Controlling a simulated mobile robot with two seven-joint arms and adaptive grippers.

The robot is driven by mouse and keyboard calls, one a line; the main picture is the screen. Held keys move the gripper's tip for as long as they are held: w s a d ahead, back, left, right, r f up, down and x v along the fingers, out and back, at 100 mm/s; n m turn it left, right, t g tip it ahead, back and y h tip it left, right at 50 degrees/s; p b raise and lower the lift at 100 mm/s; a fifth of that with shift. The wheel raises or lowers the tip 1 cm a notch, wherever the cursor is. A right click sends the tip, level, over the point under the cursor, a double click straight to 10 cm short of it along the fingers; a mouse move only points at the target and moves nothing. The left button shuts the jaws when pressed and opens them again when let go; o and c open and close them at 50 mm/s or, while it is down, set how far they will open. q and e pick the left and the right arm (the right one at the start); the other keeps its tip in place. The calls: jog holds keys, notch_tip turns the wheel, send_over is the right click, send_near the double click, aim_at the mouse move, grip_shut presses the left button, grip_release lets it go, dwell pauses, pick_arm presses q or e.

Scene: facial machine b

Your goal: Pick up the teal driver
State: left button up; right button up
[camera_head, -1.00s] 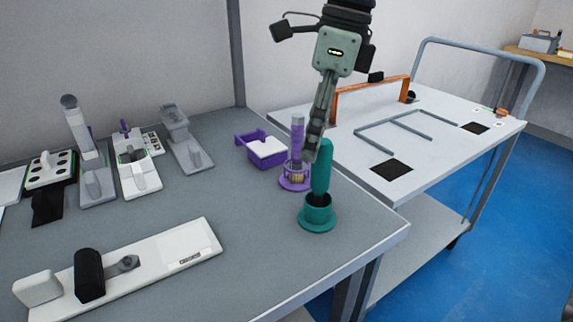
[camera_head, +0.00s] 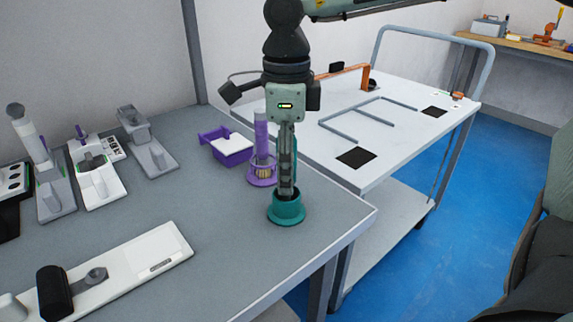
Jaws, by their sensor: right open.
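The teal driver (camera_head: 295,160) stands upright in its teal round holder (camera_head: 286,212) near the table's front right corner. Only a thin strip of the driver shows, because my right gripper (camera_head: 287,188) is in front of it. The right gripper points down, its fingers over the driver's handle and their tips just above the holder. It is open, seen edge-on; I cannot tell whether the fingers touch the driver. My left gripper is not in view.
A purple driver (camera_head: 261,135) in a purple holder (camera_head: 261,175) stands close behind, to the left. A purple tray (camera_head: 233,155) lies farther left. Several fixtures line the table's left side. A white cart (camera_head: 385,165) stands to the right. The grey tabletop (camera_head: 180,205) left of the holder is clear.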

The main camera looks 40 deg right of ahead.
jog(key=shift+c, duration=0.4)
grip_shut()
jog(key=shift+r, duration=0.1)
